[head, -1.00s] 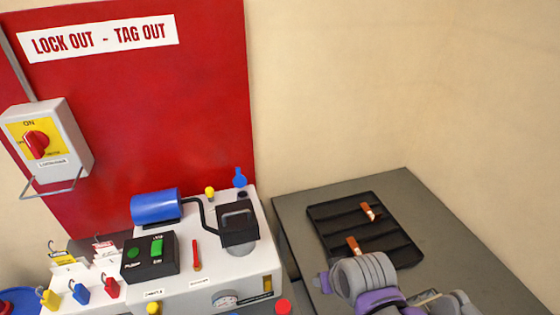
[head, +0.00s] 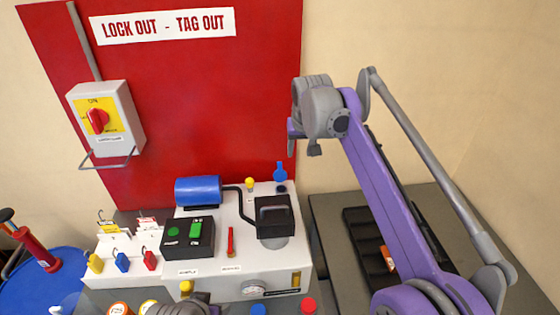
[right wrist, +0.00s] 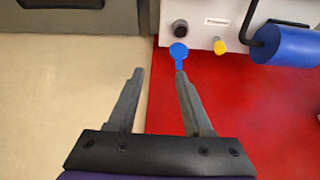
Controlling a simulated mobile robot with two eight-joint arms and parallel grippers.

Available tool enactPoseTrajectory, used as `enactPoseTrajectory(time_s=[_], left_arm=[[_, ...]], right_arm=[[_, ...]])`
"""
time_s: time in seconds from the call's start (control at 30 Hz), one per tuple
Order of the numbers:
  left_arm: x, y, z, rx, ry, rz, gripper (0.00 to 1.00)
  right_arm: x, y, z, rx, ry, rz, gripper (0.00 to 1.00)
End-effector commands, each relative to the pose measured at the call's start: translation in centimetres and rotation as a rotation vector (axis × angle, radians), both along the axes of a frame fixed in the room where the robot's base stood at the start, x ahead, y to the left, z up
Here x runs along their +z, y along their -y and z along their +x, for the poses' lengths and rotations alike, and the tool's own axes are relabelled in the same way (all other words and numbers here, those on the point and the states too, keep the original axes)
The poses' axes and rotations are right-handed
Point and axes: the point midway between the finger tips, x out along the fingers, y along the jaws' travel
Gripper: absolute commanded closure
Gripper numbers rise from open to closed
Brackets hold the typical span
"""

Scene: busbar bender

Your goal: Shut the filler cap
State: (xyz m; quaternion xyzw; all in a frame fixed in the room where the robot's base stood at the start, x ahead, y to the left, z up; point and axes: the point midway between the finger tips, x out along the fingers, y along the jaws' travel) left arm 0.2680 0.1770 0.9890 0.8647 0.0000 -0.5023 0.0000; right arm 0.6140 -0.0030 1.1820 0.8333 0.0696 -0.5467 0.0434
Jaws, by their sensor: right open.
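The filler cap (head: 280,171) is blue and stands up, open, at the back right corner of the white machine (head: 290,262). It stands beside the dark filler opening (head: 282,188), which is uncovered. In the right wrist view the cap (right wrist: 179,52) shows near the tip of the right finger, below the dark round opening (right wrist: 180,27). My right gripper (right wrist: 159,75) is open and empty, with the cap toward its right finger. In the head view my right gripper (head: 301,143) is above the cap, before the red board. My left gripper's fingers are not visible.
A black block with a handle (head: 273,216) and a yellow knob (head: 250,184) stand near the cap. A blue motor (head: 198,190) lies farther left. The red board (head: 220,90) rises behind. A black tray (head: 355,232) lies on the grey table at right.

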Motion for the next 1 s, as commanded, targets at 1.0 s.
enactPoseTrajectory(time_s=[1.0], left_arm=[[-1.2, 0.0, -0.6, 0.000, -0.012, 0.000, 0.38]], right_arm=[[-9.5, -5.9, 7.2, 0.031, -0.017, -0.007, 0.50]])
